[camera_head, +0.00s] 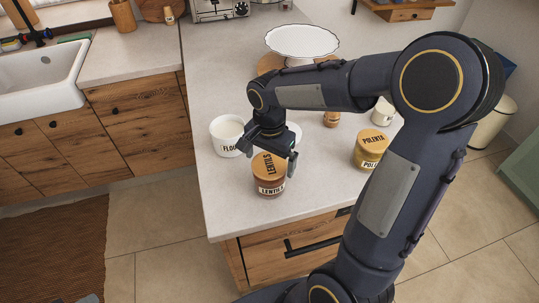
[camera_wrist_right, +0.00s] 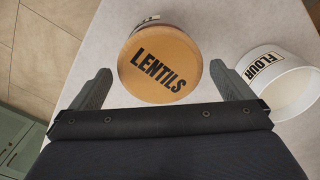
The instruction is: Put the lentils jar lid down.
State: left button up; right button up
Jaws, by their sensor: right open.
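The lentils jar (camera_head: 270,188) stands upright on the light countertop near its front edge. Its round wooden lid (camera_head: 268,171), printed LENTILS, sits on top of the jar. The lid (camera_wrist_right: 160,62) also shows in the right wrist view, with a sliver of the jar's label behind it. My right gripper (camera_head: 269,159) is open just above the lid. In the wrist view its two fingers stand apart on either side of the lid's near part, with a gap visible on each side. My left gripper is not in view.
A white flour jar (camera_head: 227,139), open at the top, stands left of the lentils jar. A polenta jar (camera_head: 370,149) with a wooden lid stands to the right. A white cake stand (camera_head: 302,42) is farther back. The counter (camera_head: 222,188) is bare at front left.

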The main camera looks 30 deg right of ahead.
aim_at(269, 164)
jog(key=shift+r, duration=0.3)
notch_tip(269, 164, up, 11)
jog(key=s+a+f+n+t+y, duration=0.2)
jog(key=s+n, duration=0.3)
jog(key=s, duration=0.3)
jog(key=s+a+f+n+t+y, duration=0.1)
jog(key=s+a+f+n+t, duration=0.1)
jog(key=s+n, duration=0.3)
jog(key=s+f+t, duration=0.1)
jog(key=s, duration=0.3)
jog(key=shift+f+n+t+y, duration=0.2)
jog(key=shift+n+t+y, duration=0.1)
jog(key=shift+y, duration=0.1)
